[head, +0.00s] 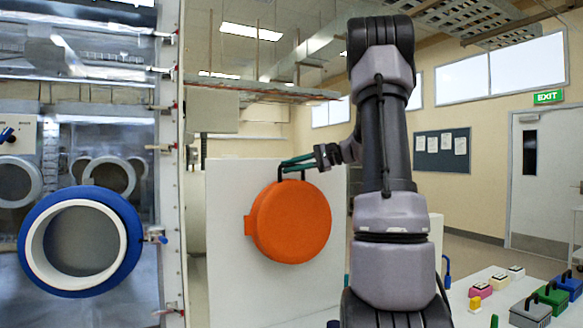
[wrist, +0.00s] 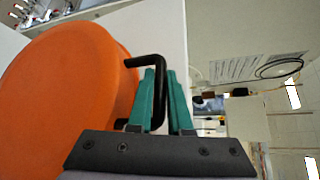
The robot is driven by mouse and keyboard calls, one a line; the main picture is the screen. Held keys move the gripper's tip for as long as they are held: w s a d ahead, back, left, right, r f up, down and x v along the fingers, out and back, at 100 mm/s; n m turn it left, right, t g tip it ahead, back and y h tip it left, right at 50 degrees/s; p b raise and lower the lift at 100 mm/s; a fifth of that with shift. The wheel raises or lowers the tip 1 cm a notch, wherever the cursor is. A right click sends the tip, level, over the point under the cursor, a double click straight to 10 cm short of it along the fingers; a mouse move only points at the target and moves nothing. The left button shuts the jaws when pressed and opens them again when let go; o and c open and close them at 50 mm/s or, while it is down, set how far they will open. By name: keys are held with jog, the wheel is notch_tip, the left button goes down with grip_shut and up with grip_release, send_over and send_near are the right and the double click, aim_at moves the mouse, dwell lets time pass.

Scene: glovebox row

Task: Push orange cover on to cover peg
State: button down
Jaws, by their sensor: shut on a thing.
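The orange cover (head: 290,222) is a round disc with a small tab on its left edge and a black handle (head: 306,175) at its top. It is upright in front of a white panel (head: 228,195). My gripper (head: 284,165) has teal fingers shut on the handle at the cover's top. In the wrist view, the fingers (wrist: 163,88) close around the black handle (wrist: 147,61), and the orange cover (wrist: 60,95) fills the left side. The cover peg is not visible. I cannot tell whether the cover touches the panel.
A glovebox with a blue-ringed port (head: 80,245) stands at the left, its frame edge (head: 171,150) close to the white panel. At the lower right, a white table (head: 480,312) holds several coloured blocks, some with black handles. A door (head: 542,185) is at the far right.

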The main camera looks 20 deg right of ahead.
jog(key=shift+w+f, duration=0.1)
jog(key=shift+w, duration=0.1)
jog(key=c, duration=0.8)
grip_release()
jog(key=shift+w, duration=0.1)
jog(key=shift+o, duration=0.2)
